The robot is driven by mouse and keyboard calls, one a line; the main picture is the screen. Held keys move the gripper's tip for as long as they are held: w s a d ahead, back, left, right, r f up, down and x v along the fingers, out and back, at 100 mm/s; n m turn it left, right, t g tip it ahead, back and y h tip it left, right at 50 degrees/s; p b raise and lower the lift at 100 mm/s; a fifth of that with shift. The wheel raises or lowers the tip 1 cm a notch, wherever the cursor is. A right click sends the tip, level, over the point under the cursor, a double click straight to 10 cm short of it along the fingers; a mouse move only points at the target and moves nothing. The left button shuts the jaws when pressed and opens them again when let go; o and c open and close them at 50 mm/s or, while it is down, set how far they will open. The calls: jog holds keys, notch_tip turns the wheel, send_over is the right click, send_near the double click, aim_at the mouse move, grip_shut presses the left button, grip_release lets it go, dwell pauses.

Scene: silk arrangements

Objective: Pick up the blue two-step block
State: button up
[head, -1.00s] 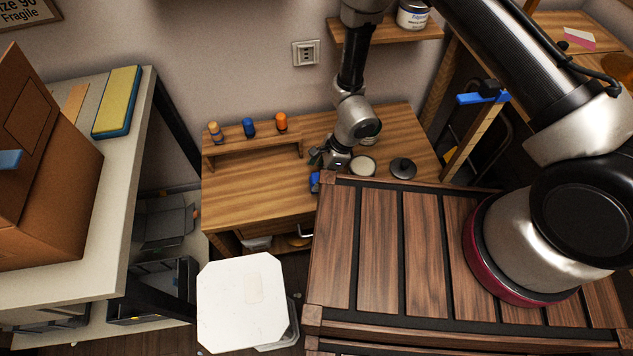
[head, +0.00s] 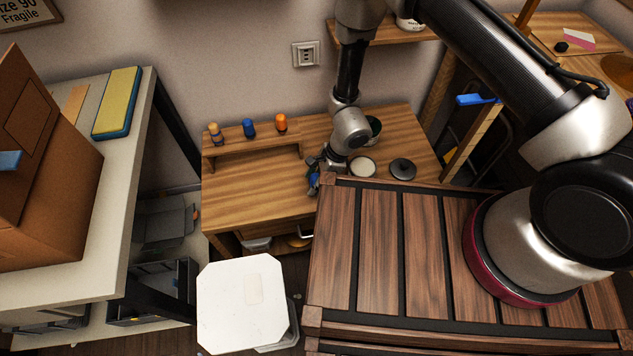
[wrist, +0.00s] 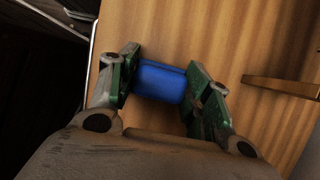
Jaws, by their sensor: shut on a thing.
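The blue two-step block (wrist: 160,81) sits between the two fingers of my gripper (wrist: 158,84) in the wrist view. Both fingers touch its sides, so my gripper is shut on it. Its steps cannot be made out from this angle. Whether the block touches the desk top cannot be told.
The wooden desk (head: 245,190) bears a small riser shelf (head: 250,146) with several coloured pegs at the back. A white round dish (head: 362,166) and a dark lid (head: 403,168) lie right of my gripper. My slatted base is close in front.

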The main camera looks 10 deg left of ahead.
jog(key=shift+r, duration=0.15)
notch_tip(320, 180, up, 10)
jog(key=shift+f, duration=0.15)
jog(key=shift+o, duration=1)
jog(key=shift+c, duration=0.4)
